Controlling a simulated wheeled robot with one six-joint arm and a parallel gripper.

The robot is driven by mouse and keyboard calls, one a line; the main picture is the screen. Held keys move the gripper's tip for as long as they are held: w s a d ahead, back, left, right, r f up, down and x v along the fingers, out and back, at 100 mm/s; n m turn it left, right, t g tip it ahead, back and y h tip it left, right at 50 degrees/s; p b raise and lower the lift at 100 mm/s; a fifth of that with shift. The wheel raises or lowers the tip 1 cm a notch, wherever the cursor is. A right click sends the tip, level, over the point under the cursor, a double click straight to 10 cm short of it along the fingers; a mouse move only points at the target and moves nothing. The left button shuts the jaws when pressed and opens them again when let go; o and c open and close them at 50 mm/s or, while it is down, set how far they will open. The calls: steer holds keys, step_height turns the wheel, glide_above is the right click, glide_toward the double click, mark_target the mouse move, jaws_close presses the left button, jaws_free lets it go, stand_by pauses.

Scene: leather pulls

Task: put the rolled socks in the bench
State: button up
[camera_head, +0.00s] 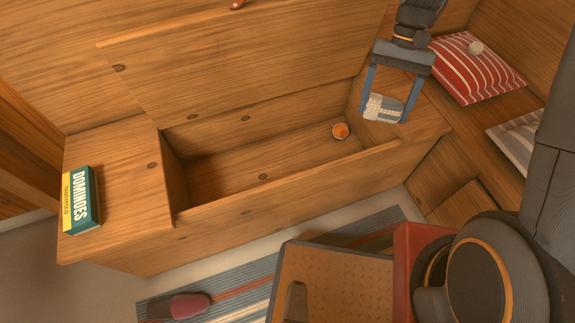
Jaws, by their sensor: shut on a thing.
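The rolled socks (383,107), a pale grey and white bundle, are between the blue fingers of my gripper (388,107) in the head view. My gripper is shut on them and holds them near the right end of the bench. The wooden bench (288,204) has its lid (235,60) raised against the back wall, so its long compartment (250,160) is open. The socks appear over the right end of the compartment; their exact height above it is hard to tell. A small orange round thing (340,130) lies inside at the right end.
A dominoes box (81,200) lies on the bench's left top. A red striped cushion (478,68) and a grey striped cushion (520,140) lie at right. A slipper (187,306) is on the striped rug (235,290). The compartment's middle and left are clear.

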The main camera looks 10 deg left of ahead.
steer(key=s+a+f+m+t+y+b, duration=0.25)
steer(key=a+f+m+b, duration=0.75)
steer(key=a+f+b, duration=1.3)
steer(key=shift+y, duration=0.35)
steer(key=shift+w+d+f+b+x, duration=0.25)
steer(key=shift+w+x, duration=0.2)
steer(key=shift+x, duration=1.8)
steer(key=shift+w+d+f+b+x, duration=0.15)
steer(key=shift+w+d+x, duration=0.25)
steer(key=shift+x, duration=1.85)
steer(key=shift+w+d+f+b+x, duration=0.2)
steer(key=shift+w+x, duration=0.25)
steer(key=shift+x, duration=1.8)
steer(key=shift+g, duration=0.25)
steer(key=o, duration=1)
steer(key=shift+o, duration=0.2)
